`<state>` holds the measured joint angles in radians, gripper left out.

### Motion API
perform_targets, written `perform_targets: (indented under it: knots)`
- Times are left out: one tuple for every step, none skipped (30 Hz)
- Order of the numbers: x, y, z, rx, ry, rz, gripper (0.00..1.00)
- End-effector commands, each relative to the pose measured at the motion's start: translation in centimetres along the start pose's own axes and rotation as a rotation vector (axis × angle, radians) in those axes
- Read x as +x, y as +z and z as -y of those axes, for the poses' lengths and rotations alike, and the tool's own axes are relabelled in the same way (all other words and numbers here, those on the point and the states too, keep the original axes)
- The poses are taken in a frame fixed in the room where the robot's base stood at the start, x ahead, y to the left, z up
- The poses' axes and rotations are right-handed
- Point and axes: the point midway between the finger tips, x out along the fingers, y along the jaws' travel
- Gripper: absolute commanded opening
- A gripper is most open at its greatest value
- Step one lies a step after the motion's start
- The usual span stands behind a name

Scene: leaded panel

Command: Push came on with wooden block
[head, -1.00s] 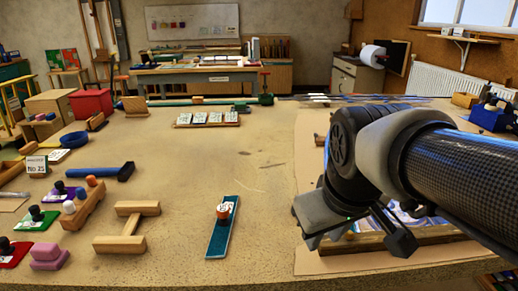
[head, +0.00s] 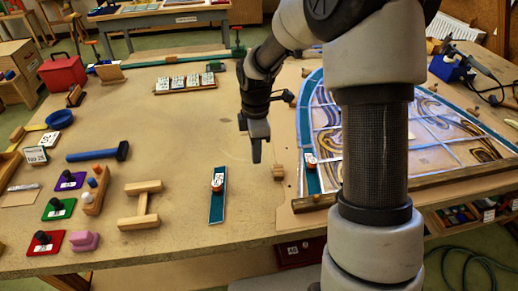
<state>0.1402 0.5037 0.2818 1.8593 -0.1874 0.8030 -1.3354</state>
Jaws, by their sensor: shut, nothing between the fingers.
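The leaded panel (head: 372,140) lies on a brown board at the right, with pale came lines between its glass pieces. My arm hides part of it. I cannot single out one piece of came. A small wooden block (head: 279,171) sits at the board's left edge, apart from the panel. My gripper (head: 257,158) is shut and empty, pointing down just left of and above that block in the picture, not visibly touching it.
Farther left are an H-shaped wooden piece (head: 140,204), a blue hammer-like tool (head: 98,154) and colored stamp-like pieces. A wooden bar (head: 313,202) edges the panel's front. The middle of the table is clear.

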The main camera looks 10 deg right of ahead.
Motion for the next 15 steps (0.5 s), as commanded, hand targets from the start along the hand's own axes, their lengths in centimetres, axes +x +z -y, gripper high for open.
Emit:
perform_targets:
  knots:
    - [1.2, 0.0, 0.2, -0.001, -0.006, 0.000, 0.00]
    - [1.8, 0.0, 0.2, 0.000, -0.006, 0.000, 0.00]
    - [2.7, 0.0, 0.2, 0.001, -0.008, 0.000, 0.00]
    - [3.4, 0.0, 0.2, 0.001, -0.007, 0.000, 0.00]
    - [4.0, 0.0, 0.2, 0.002, -0.008, 0.000, 0.00]
    - [4.9, -0.1, 0.2, 0.001, -0.007, 0.000, 0.00]
    - [5.5, -0.1, 0.2, 0.001, -0.007, 0.000, 0.00]
    - [6.2, 0.0, 0.2, 0.001, -0.006, 0.000, 0.00]
    - [7.0, 0.0, 0.2, 0.002, -0.006, 0.001, 0.00]
    - [7.6, 0.0, 0.2, 0.002, -0.006, 0.001, 0.00]
    - [8.1, 0.0, 0.2, 0.001, -0.006, 0.001, 0.00]
    - [7.8, 0.8, 0.1, 0.007, -0.001, 0.001, 0.00]
    - [7.7, 1.4, 0.1, 0.008, 0.000, 0.001, 0.00]
    - [7.7, 1.9, 0.1, 0.007, 0.000, 0.001, 0.00]
    - [7.7, 2.4, 0.1, 0.008, -0.001, 0.001, 0.00]
